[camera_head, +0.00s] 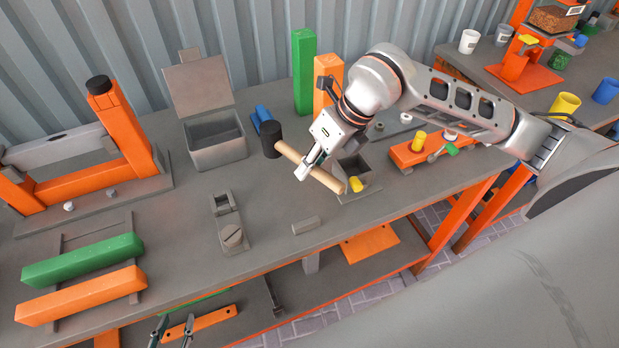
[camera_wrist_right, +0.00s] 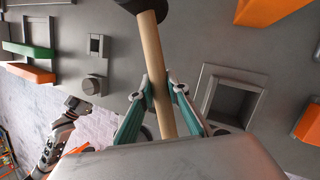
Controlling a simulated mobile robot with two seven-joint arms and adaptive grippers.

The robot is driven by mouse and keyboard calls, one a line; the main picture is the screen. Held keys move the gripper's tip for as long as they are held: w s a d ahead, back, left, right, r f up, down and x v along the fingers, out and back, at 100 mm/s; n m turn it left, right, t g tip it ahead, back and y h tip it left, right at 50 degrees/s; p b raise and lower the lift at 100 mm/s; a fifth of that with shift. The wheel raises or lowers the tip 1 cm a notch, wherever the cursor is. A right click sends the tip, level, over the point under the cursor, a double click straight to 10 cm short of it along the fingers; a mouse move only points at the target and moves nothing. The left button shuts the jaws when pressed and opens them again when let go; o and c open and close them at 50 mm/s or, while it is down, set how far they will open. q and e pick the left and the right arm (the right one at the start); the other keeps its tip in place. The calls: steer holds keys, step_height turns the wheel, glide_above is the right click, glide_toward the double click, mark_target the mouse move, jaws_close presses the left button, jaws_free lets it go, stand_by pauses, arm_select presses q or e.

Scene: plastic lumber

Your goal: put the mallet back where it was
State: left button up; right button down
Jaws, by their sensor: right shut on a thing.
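The mallet has a black head (camera_head: 271,140) and a pale wooden handle (camera_head: 327,179). My right gripper (camera_head: 308,168) is shut on the handle, over the right part of the workbench. The right wrist view shows both fingers (camera_wrist_right: 161,88) against the sides of the handle (camera_wrist_right: 150,45), with the head (camera_wrist_right: 136,5) cut off at the top edge. Whether the mallet touches the bench is hard to tell. My left gripper (camera_head: 173,331) shows at the bottom edge, fingers apart and empty, in front of the bench.
A grey open box (camera_head: 216,140) with raised lid stands behind left of the mallet. Green (camera_head: 304,75) and orange (camera_head: 328,75) posts stand behind. The bench's front middle has free room.

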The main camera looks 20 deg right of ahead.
steer(key=shift+f, duration=2.3)
steer(key=c, duration=2)
jaws_free()
steer(key=shift+o, duration=0.2)
steer(key=shift+r, duration=0.1)
steer(key=v, duration=1.1)
steer(key=shift+s+r+b, duration=0.15)
steer(key=shift+r+b, duration=0.2)
steer(key=shift+b, duration=0.05)
steer(key=shift+d, duration=0.1)
